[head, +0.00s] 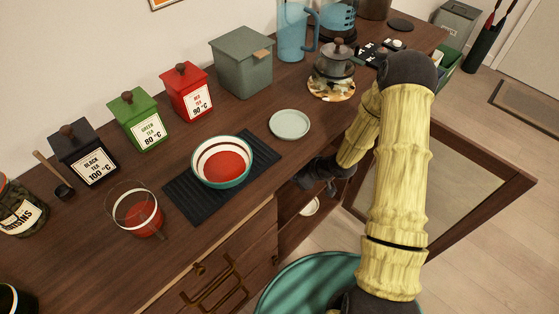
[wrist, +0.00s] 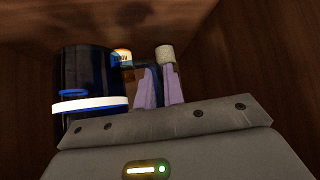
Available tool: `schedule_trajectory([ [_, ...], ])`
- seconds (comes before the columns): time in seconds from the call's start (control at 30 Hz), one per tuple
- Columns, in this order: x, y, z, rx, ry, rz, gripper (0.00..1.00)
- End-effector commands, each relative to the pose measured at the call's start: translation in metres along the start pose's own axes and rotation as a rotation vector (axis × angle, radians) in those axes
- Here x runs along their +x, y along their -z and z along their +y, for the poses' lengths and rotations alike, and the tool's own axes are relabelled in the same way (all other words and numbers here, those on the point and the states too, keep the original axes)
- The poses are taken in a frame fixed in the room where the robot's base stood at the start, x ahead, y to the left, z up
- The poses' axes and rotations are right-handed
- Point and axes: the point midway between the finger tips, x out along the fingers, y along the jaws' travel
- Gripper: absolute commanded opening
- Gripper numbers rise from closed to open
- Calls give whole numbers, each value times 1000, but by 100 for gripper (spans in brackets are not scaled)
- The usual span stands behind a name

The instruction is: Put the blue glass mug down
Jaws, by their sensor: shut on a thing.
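The blue glass mug (wrist: 88,85) shows in the wrist view as a dark, glossy blue cylinder with a white band near its lower part. My gripper (wrist: 158,78) has its purple fingers shut at the mug's handle, on the right side of the mug. The mug looks upright. In the wrist view, brown wooden walls surround it, and I cannot tell whether its base touches a surface. In the head view my gripper reaches into the open cabinet (head: 292,236) below the counter's front edge, and the mug is hidden there.
The cabinet door (head: 450,185) stands open at the right. A pale dish (head: 310,206) is partly visible inside the cabinet. On the counter above are a striped bowl (head: 222,162) on a dark mat (head: 182,192), a pale green saucer (head: 290,125) and a glass cup (head: 137,212).

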Motion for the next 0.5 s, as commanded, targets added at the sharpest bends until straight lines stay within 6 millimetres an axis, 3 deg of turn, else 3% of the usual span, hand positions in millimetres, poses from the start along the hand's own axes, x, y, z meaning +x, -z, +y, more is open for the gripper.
schedule_trajectory([
  [0.27,1,-1,0,-1,0,1,0],
  [0.5,26,-26,-1,1,2,-1,0],
])
